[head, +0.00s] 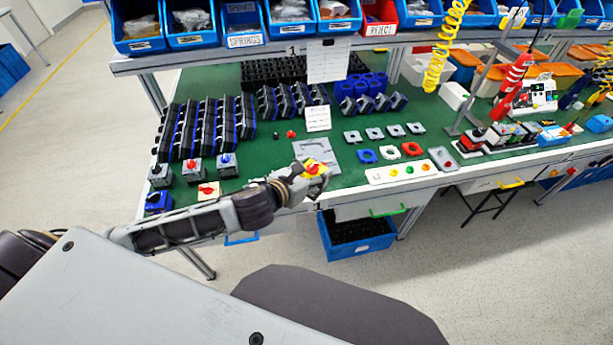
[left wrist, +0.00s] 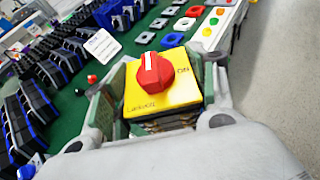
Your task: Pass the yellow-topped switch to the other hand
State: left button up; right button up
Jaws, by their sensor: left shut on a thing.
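The yellow-topped switch (head: 315,169) has a square yellow top and a red rotary knob. It also shows large in the left wrist view (left wrist: 163,88), with the knob at its middle and "ON" printed at the right. My left gripper (head: 303,176) is shut on the switch, with one finger on each side of it, at the front edge of the green bench. The switch's underside is hidden, so I cannot tell whether it touches the bench. My right gripper is in neither view.
A grey plate (head: 315,152) lies on the green bench (head: 345,172) just behind the switch. Several small switches (head: 193,170) stand at left. A panel of coloured buttons (head: 400,172) lies to the right. A blue crate (head: 357,238) is on the floor below.

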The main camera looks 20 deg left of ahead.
pick_arm(q)
jog(key=shift+d+r+m+h, duration=0.15)
jog(key=shift+d+r, duration=0.2)
jog(key=shift+r, duration=0.2)
jog(key=shift+d+r+m+h, duration=0.15)
jog(key=shift+d+r, duration=0.15)
jog(key=shift+r, duration=0.2)
jog(key=d+r+m+g+h, duration=0.2)
jog(key=d+r+m+h, duration=0.1)
jog(key=d+r, duration=0.4)
notch_tip(320, 180, up, 3)
jog(key=shift+s+m+h, duration=0.3)
jog(key=shift+m+h, duration=0.1)
jog(key=shift+h, duration=0.1)
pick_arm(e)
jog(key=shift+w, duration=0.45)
